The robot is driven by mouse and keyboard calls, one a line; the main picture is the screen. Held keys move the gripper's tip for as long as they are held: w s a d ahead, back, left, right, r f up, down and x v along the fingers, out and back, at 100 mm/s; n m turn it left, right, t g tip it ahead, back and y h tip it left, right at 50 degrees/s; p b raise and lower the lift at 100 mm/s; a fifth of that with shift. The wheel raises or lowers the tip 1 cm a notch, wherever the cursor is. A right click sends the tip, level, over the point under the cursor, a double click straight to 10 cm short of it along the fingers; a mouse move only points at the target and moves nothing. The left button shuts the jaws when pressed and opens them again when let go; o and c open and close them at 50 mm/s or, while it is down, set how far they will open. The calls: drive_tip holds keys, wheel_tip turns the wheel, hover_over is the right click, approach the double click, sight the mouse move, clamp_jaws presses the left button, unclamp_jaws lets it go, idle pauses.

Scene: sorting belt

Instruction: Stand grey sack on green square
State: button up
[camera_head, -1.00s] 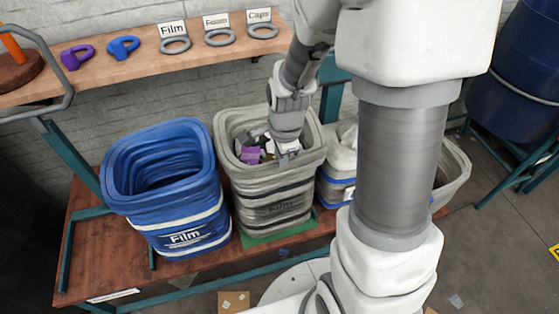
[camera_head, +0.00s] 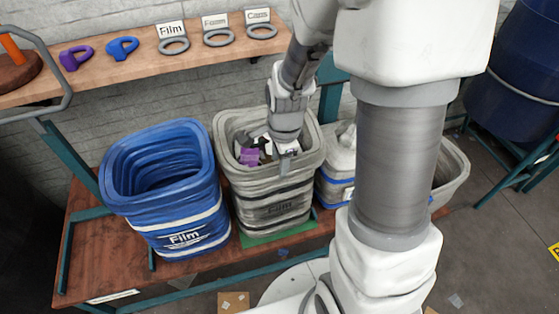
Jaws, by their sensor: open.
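Inside the sack lie a purple piece and several pale and dark pieces. My gripper (camera_head: 284,160) points down at the sack's front right rim, open. One finger shows in front of the rim wall, and the other is hard to make out. I cannot tell whether the fingers touch the rim.
A blue sack (camera_head: 181,225) labelled "Film" stands close on the left. A shelf (camera_head: 120,65) above holds purple and blue handled items and grey rings. A blue drum (camera_head: 515,70) stands far right.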

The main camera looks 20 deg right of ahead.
wheel_tip(320, 180, up, 11)
drive_tip(key=s+p, duration=0.2)
drive_tip(key=p, duration=0.1)
drive_tip(key=s+r+n+t, duration=0.3)
drive_tip(key=s+r+n, duration=0.8)
drive_tip(key=n, duration=0.6)
wheel_tip(320, 180, up, 3)
drive_tip(key=shift+s+a+f+n+t, duration=0.2)
drive_tip(key=shift+a+n+t, duration=0.1)
drive_tip(key=shift+a+t, duration=0.1)
wheel_tip(320, 180, up, 8)
drive_tip(key=p, duration=0.7)
drive_tip(key=shift+f, duration=0.25)
